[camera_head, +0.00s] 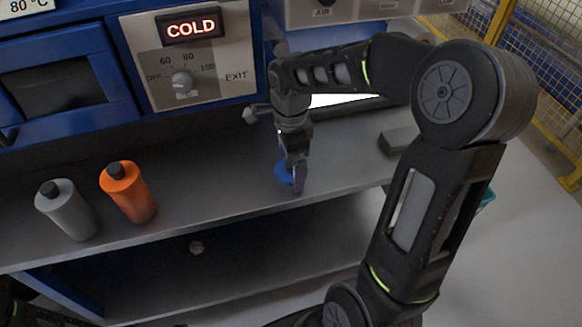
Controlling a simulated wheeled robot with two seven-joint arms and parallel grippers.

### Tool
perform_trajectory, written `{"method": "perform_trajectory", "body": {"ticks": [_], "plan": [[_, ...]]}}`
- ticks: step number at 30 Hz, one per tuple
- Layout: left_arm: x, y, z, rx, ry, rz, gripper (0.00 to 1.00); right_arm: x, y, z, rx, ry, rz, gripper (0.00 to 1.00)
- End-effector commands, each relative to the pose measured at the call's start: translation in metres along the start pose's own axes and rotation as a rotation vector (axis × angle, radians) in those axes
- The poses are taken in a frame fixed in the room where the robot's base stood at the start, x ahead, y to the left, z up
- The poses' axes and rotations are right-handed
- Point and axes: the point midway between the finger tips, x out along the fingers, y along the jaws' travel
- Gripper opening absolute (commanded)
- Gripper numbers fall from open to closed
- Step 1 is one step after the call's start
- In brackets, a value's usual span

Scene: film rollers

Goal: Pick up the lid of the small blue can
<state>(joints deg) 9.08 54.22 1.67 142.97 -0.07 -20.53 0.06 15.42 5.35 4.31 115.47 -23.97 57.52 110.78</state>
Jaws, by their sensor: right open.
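A small round blue thing (283,174), which looks like the small blue can or its lid, is on the grey shelf near the middle of the view. My right gripper (297,183) points down right at it and covers its right part. The jaws are open, seen nearly edge-on. I cannot tell whether the fingers touch the blue thing or are around it. The lid cannot be told apart from the can. My left gripper is not in view.
A grey bottle (68,210) and an orange bottle (129,193) stand on the grey shelf (215,195) at left. A blue machine with a COLD display (193,27) rises behind. A dark grey block (398,140) lies right of the gripper.

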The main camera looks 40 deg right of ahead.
Motion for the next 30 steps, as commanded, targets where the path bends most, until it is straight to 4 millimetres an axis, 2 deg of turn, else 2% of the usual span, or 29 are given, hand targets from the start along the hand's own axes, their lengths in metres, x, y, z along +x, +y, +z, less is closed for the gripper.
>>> {"method": "perform_trajectory", "body": {"ticks": [13, 30], "plan": [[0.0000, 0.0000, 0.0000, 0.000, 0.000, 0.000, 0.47, -0.0005, 0.0000, -0.0001, 0.000, 0.000, 0.000, 0.97], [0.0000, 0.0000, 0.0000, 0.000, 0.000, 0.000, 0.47, -0.0005, 0.0000, -0.0001, 0.000, 0.000, 0.000, 0.51]]}}
